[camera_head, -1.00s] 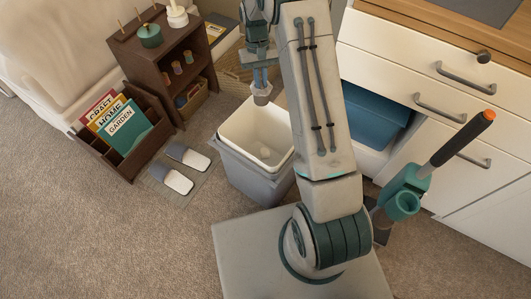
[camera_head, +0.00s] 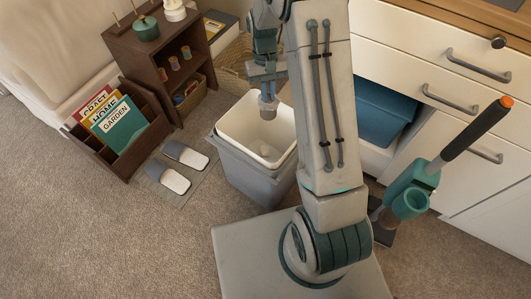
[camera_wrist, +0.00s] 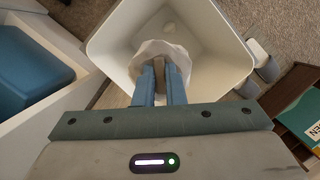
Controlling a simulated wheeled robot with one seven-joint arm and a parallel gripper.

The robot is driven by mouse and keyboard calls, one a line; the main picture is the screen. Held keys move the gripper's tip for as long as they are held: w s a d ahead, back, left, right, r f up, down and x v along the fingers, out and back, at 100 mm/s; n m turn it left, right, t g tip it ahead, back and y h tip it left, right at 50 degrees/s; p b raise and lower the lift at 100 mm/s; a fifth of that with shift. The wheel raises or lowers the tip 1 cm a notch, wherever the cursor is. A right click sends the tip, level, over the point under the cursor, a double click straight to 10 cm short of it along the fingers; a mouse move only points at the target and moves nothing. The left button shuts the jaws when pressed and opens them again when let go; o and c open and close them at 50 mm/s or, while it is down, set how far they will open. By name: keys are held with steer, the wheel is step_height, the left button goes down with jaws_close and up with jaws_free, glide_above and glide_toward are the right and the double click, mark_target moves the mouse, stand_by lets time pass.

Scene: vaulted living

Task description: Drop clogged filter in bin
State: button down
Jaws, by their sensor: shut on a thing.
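My gripper (camera_head: 268,97) is shut on the clogged filter (camera_head: 268,112), a small grey-brown cup-shaped piece hanging below the fingertips. The bin (camera_head: 232,152) is a grey container with a white inner liner, standing open on the carpet. The gripper and filter are over the bin's opening in the head view. In the wrist view, the filter (camera_wrist: 161,50) shows as a pale round rim with a brownish part between the blue-grey fingers (camera_wrist: 160,85), in front of the open bin (camera_wrist: 218,75). Something small and pale lies at the bottom of the bin in the head view.
An open drawer with a blue tub (camera_head: 378,117) is right of the bin. A teal handheld vacuum (camera_head: 412,190) stands at the right. Slippers (camera_head: 175,178), a magazine rack (camera_head: 110,140) and a brown shelf (camera_head: 160,55) are at the left.

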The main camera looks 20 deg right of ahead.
steer(key=shift+f, duration=0.55)
steer(key=c, duration=1.4)
jaws_free()
steer(key=shift+c, duration=0.2)
steer(key=p+v, duration=0.4)
steer(key=v, duration=1)
steer(key=shift+s, duration=0.1)
